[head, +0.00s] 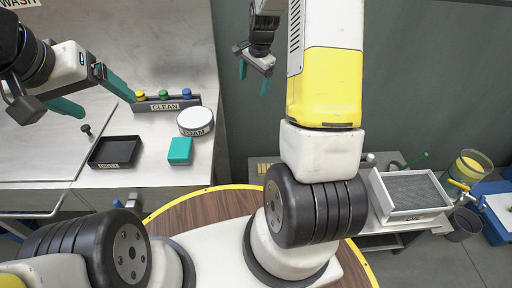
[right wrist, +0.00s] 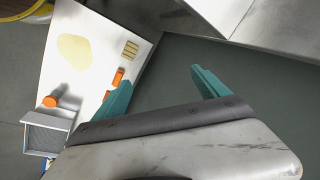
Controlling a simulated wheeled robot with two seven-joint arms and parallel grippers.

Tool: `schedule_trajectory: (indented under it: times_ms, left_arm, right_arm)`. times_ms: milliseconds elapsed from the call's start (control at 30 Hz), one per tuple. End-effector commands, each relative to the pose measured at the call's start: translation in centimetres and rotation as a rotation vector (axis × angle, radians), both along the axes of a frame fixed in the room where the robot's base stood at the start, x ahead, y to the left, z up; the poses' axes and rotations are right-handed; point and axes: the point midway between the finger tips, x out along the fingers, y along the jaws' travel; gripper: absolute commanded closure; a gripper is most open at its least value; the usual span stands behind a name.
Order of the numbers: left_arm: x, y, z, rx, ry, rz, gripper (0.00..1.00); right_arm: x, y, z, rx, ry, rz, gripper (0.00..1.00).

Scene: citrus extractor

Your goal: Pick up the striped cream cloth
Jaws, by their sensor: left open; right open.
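The striped cream cloth (right wrist: 130,50) lies on a white table in the right wrist view, up and left of my right gripper's fingertips. A small part of a cream striped patch, likely the same cloth (head: 265,167), shows in the head view beside my right arm, which partly hides that table. My right gripper (head: 254,77) is open and empty, in the air away from the cloth; its teal fingers also show in the right wrist view (right wrist: 160,78). My left gripper (head: 95,97) is open and empty above the steel counter at the left, far from the cloth.
The white table also bears a pale yellow patch (right wrist: 74,48), orange objects (right wrist: 50,101) and a grey tray (head: 410,190). The steel counter holds a CLEAN rack (head: 165,105), a round FOAM container (head: 195,121), a teal block (head: 180,150) and a black tray (head: 115,152).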

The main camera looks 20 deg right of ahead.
Motion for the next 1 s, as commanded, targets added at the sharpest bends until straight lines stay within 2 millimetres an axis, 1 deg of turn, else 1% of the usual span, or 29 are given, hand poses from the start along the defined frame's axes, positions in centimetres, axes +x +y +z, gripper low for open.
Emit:
schedule_trajectory:
  times_ms: [33, 67, 100, 167, 200, 233, 267, 300, 367, 400, 500, 600, 700, 800, 1000]
  left_arm:
    - [0.0, 0.0, 0.0, 0.000, 0.000, 0.000, 0.16]
    - [0.0, 0.0, 0.0, 0.000, 0.000, 0.000, 0.16]
    - [0.0, 0.0, 0.0, 0.000, 0.000, 0.000, 0.16]
    - [0.0, 0.0, 0.0, 0.000, 0.000, 0.000, 0.16]
    - [0.0, 0.0, 0.0, 0.000, 0.000, 0.000, 0.16]
    - [0.0, 0.0, 0.0, 0.000, 0.000, 0.000, 0.16]
    - [0.0, 0.0, 0.0, 0.000, 0.000, 0.000, 0.16]
    - [0.0, 0.0, 0.0, 0.000, 0.000, 0.000, 0.16]
    - [0.0, 0.0, 0.0, 0.000, 0.000, 0.000, 0.16]
    - [0.0, 0.0, 0.0, 0.000, 0.000, 0.000, 0.16]
    - [0.0, 0.0, 0.0, 0.000, 0.000, 0.000, 0.16]
    - [0.0, 0.0, 0.0, 0.000, 0.000, 0.000, 0.16]
    - [0.0, 0.0, 0.0, 0.000, 0.000, 0.000, 0.16]
    - [0.0, 0.0, 0.0, 0.000, 0.000, 0.000, 0.16]
    - [0.0, 0.0, 0.0, 0.000, 0.000, 0.000, 0.16]
  right_arm:
    - [1.0, -0.9, -3.7, 0.007, 0.036, -0.064, 0.15]
    - [1.5, -1.3, -5.5, 0.012, 0.049, -0.105, 0.15]
    - [2.1, -1.9, -8.0, 0.018, 0.068, -0.157, 0.15]
    - [2.7, -2.7, -11.9, 0.025, 0.096, -0.236, 0.15]
    - [3.0, -3.2, -14.7, 0.028, 0.114, -0.288, 0.15]
    - [3.1, -3.5, -16.7, 0.030, 0.127, -0.327, 0.15]
    - [3.1, -3.9, -18.8, 0.033, 0.139, -0.365, 0.15]
    - [3.0, -4.2, -21.6, 0.035, 0.157, -0.415, 0.15]
    - [2.6, -4.8, -25.5, 0.038, 0.179, -0.486, 0.15]
    - [2.2, -5.1, -28.0, 0.039, 0.193, -0.530, 0.15]
    - [1.0, -5.5, -33.4, 0.041, 0.221, -0.625, 0.15]
    - [-0.2, -5.7, -37.3, 0.042, 0.241, -0.694, 0.15]
    - [-1.0, -5.8, -39.6, 0.042, 0.251, -0.736, 0.15]
    - [-1.4, -5.8, -41.0, 0.043, 0.256, -0.755, 0.15]
    - [-1.5, -5.8, -43.3, 0.043, 0.258, -0.758, 0.15]
